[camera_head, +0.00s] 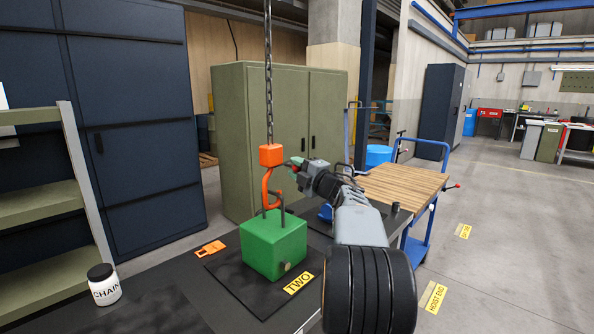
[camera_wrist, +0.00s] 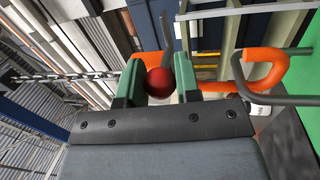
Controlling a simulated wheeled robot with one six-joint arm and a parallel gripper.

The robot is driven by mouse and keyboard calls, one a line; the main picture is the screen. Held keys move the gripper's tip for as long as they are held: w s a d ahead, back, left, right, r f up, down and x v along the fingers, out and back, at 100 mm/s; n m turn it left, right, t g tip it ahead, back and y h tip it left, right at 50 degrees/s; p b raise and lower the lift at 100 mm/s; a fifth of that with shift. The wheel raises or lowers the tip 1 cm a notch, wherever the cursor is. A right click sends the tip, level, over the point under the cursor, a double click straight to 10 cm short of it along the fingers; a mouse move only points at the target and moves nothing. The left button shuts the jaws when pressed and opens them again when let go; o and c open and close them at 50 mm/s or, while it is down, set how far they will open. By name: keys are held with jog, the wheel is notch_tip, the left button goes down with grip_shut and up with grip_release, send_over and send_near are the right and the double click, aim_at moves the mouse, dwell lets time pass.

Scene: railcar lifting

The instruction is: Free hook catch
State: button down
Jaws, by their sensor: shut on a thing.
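An orange hook (camera_head: 268,188) hangs below an orange hook block (camera_head: 271,155) on a dark chain (camera_head: 268,80). Its lower end is at the grey lifting bar (camera_head: 283,200) on top of the green load (camera_head: 273,246). In the wrist view the hook (camera_wrist: 264,56) curves around the bar at right. My gripper (camera_head: 298,165) is beside the hook block, to its right. In the wrist view its green fingers (camera_wrist: 160,84) are shut on a red ball (camera_wrist: 160,78), which looks like a knob. A grey rod shows behind the ball. How the knob joins the catch is hidden.
The load stands on a dark mat (camera_head: 225,262) labelled TWO. An orange clip-like piece (camera_head: 210,249) lies left of it, and a white jar (camera_head: 103,285) stands front left. A wood-topped cart (camera_head: 400,185) is at right; a green cabinet (camera_head: 235,130) is behind.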

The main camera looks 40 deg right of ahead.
jog(key=c, duration=0.8)
grip_release()
jog(key=shift+s, duration=0.1)
jog(key=v, duration=1.3)
jog(key=shift+s+d+f+b, duration=0.1)
jog(key=shift+s+b, duration=0.2)
jog(key=shift+b, duration=0.05)
